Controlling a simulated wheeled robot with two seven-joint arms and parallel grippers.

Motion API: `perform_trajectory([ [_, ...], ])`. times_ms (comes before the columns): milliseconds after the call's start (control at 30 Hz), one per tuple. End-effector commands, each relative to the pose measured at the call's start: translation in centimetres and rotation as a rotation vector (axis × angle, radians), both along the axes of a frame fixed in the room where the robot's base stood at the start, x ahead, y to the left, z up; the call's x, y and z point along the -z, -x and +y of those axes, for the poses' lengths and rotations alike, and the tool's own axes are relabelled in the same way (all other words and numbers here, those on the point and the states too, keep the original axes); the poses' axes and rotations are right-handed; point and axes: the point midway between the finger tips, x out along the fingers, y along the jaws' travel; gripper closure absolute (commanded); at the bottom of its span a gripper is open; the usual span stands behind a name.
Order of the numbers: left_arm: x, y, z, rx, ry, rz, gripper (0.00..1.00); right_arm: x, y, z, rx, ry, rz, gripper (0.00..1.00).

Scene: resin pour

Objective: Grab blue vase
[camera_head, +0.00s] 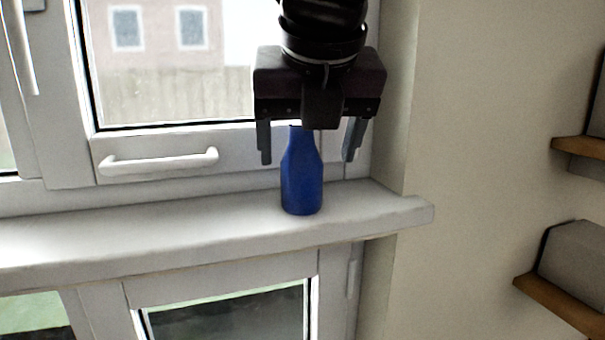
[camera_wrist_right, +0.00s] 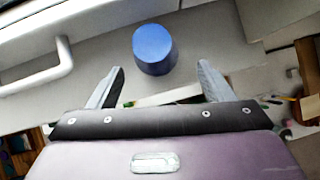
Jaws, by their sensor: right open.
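The blue vase (camera_head: 301,180) stands upright on the white window sill, close to the sill's right end. Its narrow top sits just below my right gripper (camera_head: 308,158) in the head view, partly covered by it. My right gripper is open, with one finger to each side of the vase in that picture, and holds nothing. In the right wrist view the vase (camera_wrist_right: 154,50) lies ahead of the open right gripper (camera_wrist_right: 160,75), beyond and roughly between its fingertips, with a gap to each finger. My left gripper is not in view.
The window sill (camera_head: 180,228) is otherwise bare, with free room left of the vase. A white window handle (camera_head: 160,163) projects behind it on the left. A beige wall (camera_head: 470,190) stands to the right, with wooden shelves (camera_head: 562,307) at the far right.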

Motion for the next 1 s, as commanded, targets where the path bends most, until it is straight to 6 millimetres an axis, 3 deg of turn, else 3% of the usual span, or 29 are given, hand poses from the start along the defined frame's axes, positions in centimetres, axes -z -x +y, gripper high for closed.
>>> perform_trajectory([
  [100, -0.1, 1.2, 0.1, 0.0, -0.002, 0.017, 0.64, 2.0, -0.7, 0.5, -0.002, 0.0, 0.007, 0.26],
  [200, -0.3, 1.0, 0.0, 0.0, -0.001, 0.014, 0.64, 2.9, -1.5, 0.5, -0.001, 0.0, 0.006, 0.26],
  [533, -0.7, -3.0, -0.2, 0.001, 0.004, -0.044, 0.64, 3.5, -1.8, 0.6, 0.0, 0.0, 0.001, 0.26],
  [933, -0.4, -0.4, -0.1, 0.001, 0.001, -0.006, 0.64, 3.5, -1.8, 0.6, 0.0, 0.0, 0.001, 0.78],
  [1000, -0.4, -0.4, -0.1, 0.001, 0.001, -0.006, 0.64, 3.4, -1.8, 0.6, 0.0, 0.0, 0.001, 0.8],
])
